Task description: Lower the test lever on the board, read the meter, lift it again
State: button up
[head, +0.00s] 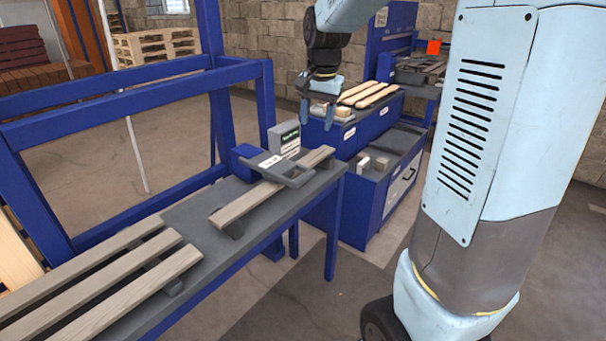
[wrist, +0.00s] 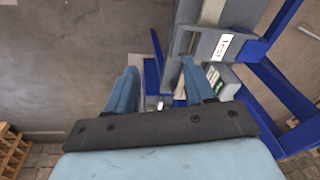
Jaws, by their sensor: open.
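A wooden board (head: 248,202) lies on the grey bench top. A grey lever frame (head: 294,177) crosses its far end; I cannot tell whether it touches the board. Beside it is a white label, which reads TEST in the wrist view (wrist: 222,47). A grey meter (head: 284,138) with a green display stands behind the lever, and it also shows in the wrist view (wrist: 222,80); its reading is too small to make out. My gripper (head: 317,122) is open and empty, above and to the right of the meter, its fingers (wrist: 159,97) pointing down.
The bench (head: 190,225) has a blue frame and legs. Several slats (head: 110,285) lie at its near left end. Behind my gripper is a blue cabinet (head: 365,125) with light boards on top, beside a lower cabinet (head: 378,190). Floor is clear between bench and my base.

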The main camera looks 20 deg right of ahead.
aim_at(303, 175)
jog(key=w+f+m+g, duration=0.2)
jog(key=w+f+m, duration=0.2)
jog(key=w+f, duration=0.75)
jog(key=f, duration=1.2)
jog(key=shift+w+f, duration=0.3)
jog(key=shift+f, duration=0.1)
jog(key=shift+c, duration=0.5)
jog(key=shift+a, duration=0.1)
grip_shut()
